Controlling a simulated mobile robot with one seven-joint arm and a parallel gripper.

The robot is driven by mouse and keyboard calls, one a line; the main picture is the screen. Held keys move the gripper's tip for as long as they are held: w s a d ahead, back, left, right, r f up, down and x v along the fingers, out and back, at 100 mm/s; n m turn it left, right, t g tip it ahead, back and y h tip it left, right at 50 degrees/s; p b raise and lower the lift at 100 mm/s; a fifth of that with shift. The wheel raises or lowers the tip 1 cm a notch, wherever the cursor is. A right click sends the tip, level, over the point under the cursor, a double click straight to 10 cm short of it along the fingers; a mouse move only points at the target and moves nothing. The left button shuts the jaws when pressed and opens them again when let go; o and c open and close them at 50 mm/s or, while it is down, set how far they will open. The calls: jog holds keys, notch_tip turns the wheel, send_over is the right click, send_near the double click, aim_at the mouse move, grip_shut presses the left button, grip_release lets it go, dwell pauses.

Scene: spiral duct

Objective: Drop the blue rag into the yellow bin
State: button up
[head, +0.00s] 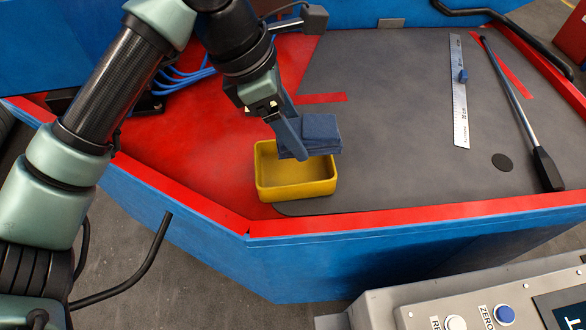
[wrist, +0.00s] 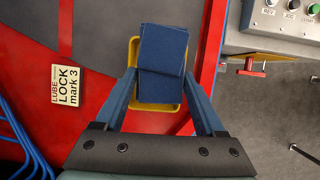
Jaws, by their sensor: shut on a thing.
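The blue rag (head: 318,131) is a folded dark-blue cloth. My gripper (head: 293,146) is shut on it and holds it over the far right part of the yellow bin. In the wrist view the rag (wrist: 162,60) lies between the two blue fingers (wrist: 160,88) and covers most of the bin. The yellow bin (head: 300,190) is a shallow open box on the bench near its front edge. Its visible inside looks empty; the part behind the rag is hidden. The bin's rim shows around the rag in the wrist view (wrist: 150,107).
A steel ruler (head: 460,100) with a blue slider and a black-handled rod (head: 515,100) lie on the right of the grey mat (head: 390,120). Blue cables (head: 185,78) lie at the back left. A label plate (wrist: 67,86) is on the red surface. A control box (head: 480,305) stands front right.

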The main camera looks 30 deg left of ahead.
jog(key=o, duration=1.2)
jog(key=shift+c, duration=0.2)
jog(key=p+v, duration=0.1)
jog(key=v, duration=1.2)
jog(key=shift+p, duration=0.3)
